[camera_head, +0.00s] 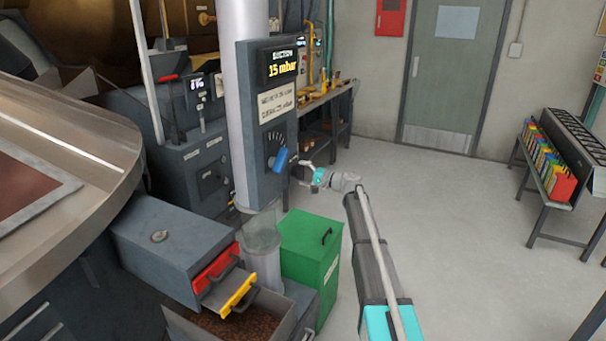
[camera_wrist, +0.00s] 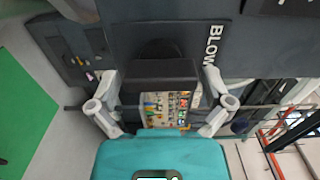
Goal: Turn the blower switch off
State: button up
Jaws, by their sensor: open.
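The blower switch (camera_wrist: 160,75) shows in the wrist view as a dark block on a round black base, on a grey panel beside white letters reading "BLOW". My gripper (camera_wrist: 160,88) is open, with one finger on each side of the switch. I cannot tell whether the fingers touch it. In the head view my gripper (camera_head: 306,173) is at the right side of the grey suction box (camera_head: 253,190), just right of its blue knob (camera_head: 280,159). The blower switch does not show clearly in the head view, and its on or off position cannot be told.
The suction display (camera_head: 281,66) reads 15 mbar. Below my gripper stands a green bin (camera_head: 308,262), beside a grey unit with red and yellow drawers (camera_head: 238,290). A workbench (camera_head: 330,95) is behind. The floor to the right is clear up to a rack of coloured folders (camera_head: 548,165).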

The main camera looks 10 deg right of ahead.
jog(key=v, duration=1.1)
jog(key=shift+s, duration=0.15)
jog(key=shift+d, duration=0.15)
jog(key=s+a+f+n+g+h, duration=0.2)
jog(key=s+a+f+g+h, duration=0.15)
jog(key=s+a+f, duration=0.4)
jog(key=s+a+f+n+g+h, duration=0.2)
jog(key=s+a+f+g, duration=0.25)
jog(key=s, duration=0.65)
jog(key=s+d+f+n+g+h, duration=0.1)
jog(key=s+d+f+h, duration=0.1)
jog(key=s, duration=0.8)
jog(key=s+d+f+n+g+h, duration=0.1)
jog(key=s+d+f+n+h, duration=0.1)
jog(key=s+f+h, duration=0.2)
jog(key=s+h, duration=0.3)
jog(key=s, duration=0.2)
jog(key=shift+s+f+g, duration=0.3)
jog(key=shift+s, duration=0.05)
